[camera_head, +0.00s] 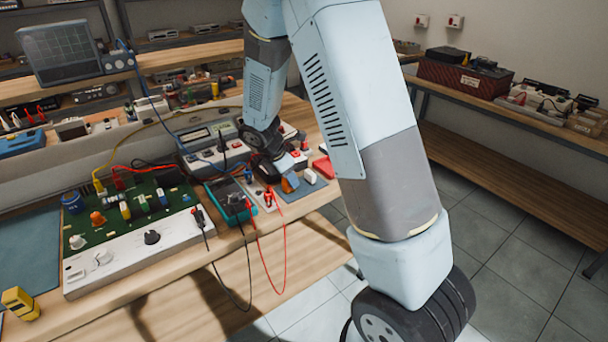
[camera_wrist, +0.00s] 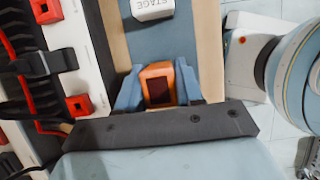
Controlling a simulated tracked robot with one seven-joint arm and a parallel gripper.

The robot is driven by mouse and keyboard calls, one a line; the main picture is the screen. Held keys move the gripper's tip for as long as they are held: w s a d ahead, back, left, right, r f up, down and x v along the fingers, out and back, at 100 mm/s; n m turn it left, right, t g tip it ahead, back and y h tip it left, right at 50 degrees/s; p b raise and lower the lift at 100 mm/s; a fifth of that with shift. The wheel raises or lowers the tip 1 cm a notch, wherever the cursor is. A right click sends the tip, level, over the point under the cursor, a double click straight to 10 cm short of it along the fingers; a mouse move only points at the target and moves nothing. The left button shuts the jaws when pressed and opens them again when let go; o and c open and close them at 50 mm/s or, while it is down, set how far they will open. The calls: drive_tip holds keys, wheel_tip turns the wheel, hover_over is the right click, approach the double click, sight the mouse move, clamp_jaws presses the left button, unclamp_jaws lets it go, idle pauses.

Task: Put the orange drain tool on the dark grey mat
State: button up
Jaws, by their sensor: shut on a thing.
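The orange drain tool (camera_wrist: 160,72) is between the two blue-grey fingers of my gripper (camera_wrist: 158,86) in the wrist view. My gripper is shut on it. A dark opening shows in the tool's near face. In the head view the tool (camera_head: 290,182) is a small orange patch below my wrist, partly hidden by my gripper. A blue-grey mat, apparently the dark grey mat (camera_head: 304,190), lies beneath and around it; the mat also shows in the wrist view (camera_wrist: 150,45). I cannot tell whether the tool touches the mat.
A white block marked STAGE (camera_wrist: 152,8) sits on the mat just beyond the tool. Left of the mat stand a white panel with red parts (camera_wrist: 75,60) and a teal-edged meter (camera_head: 230,200). Red and black leads (camera_head: 284,262) hang over the bench edge.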

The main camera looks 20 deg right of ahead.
drive_tip(key=o, duration=1)
